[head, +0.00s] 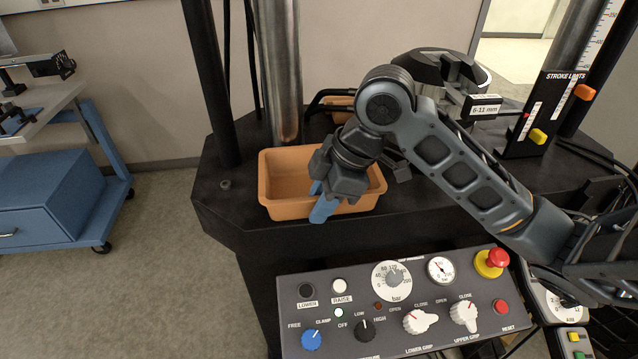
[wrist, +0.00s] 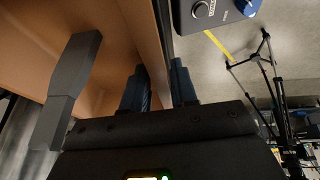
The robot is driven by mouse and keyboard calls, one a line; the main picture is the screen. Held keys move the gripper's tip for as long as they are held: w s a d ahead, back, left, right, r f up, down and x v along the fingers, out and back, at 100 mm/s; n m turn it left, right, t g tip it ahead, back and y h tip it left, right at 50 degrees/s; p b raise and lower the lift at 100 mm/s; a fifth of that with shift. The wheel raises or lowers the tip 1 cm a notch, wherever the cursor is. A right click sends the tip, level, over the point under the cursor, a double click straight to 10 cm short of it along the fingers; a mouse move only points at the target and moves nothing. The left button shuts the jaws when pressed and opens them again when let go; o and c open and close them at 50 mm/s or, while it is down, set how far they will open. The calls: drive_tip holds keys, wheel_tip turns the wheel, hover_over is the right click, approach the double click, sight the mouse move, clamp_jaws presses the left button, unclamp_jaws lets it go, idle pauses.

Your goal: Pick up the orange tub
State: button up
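The orange tub (head: 283,208) stands on the black machine bed in the head view, left of centre. My gripper (head: 322,198) is over its front wall, with a blue finger outside that wall. In the wrist view, the two blue fingers of my gripper (wrist: 159,72) stand on either side of the orange tub's wall (wrist: 150,35), with a gap still showing, so it looks open. The other finger is hidden in the head view. A grey stepped bar (wrist: 73,80) shows against the tub's inside in the wrist view.
A steel column (head: 279,70) rises just behind the tub. A control panel (head: 400,300) with knobs and a red button (head: 497,258) is in front and below. A second orange container (head: 342,108) is partly visible behind. A blue cart (head: 60,195) stands left.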

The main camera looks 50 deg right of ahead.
clamp_jaws()
drive_tip(key=shift+r, duration=0.15)
idle(0.4)
